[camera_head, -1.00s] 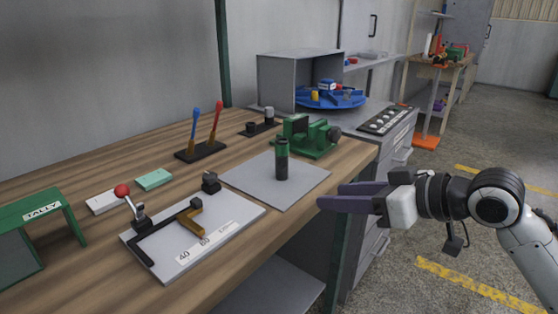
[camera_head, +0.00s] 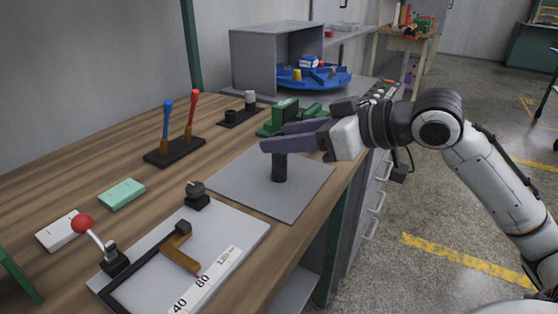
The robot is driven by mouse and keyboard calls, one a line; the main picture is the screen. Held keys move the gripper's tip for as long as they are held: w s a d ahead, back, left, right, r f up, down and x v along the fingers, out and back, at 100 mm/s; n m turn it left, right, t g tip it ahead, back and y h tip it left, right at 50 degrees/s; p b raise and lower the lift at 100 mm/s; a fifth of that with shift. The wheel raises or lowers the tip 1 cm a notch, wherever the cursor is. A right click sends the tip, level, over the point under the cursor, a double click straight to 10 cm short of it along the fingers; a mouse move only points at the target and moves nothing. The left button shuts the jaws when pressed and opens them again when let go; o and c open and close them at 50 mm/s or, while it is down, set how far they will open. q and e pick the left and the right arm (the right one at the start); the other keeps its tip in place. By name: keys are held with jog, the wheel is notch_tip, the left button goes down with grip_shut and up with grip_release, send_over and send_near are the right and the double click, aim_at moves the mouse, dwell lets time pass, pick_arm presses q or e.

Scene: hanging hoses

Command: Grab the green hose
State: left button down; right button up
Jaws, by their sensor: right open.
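I cannot make out a green hose in the head view. A dark upright cylinder (camera_head: 279,170) stands on a grey plate (camera_head: 300,204) on the workbench; its upper part is hidden behind my right gripper. My right gripper (camera_head: 271,137) is open, its purple fingers pointing left across the cylinder's upper part. I cannot tell whether they touch it or are only in front of it. A green vise-like block (camera_head: 287,112) stands behind the gripper and is partly covered by it. My left gripper is not in view.
The wooden bench (camera_head: 75,163) holds a red and blue lever pair (camera_head: 176,150), a mint box (camera_head: 121,195), a white box (camera_head: 58,231) and a scale plate with a red-knobbed lever (camera_head: 82,224). A grey open cabinet (camera_head: 258,60) and blue tray (camera_head: 318,79) stand behind. Floor at right is clear.

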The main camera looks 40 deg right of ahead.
jog(key=shift+a+x, duration=0.2)
jog(key=shift+x, duration=2.45)
jog(key=shift+r, duration=0.1)
grip_shut()
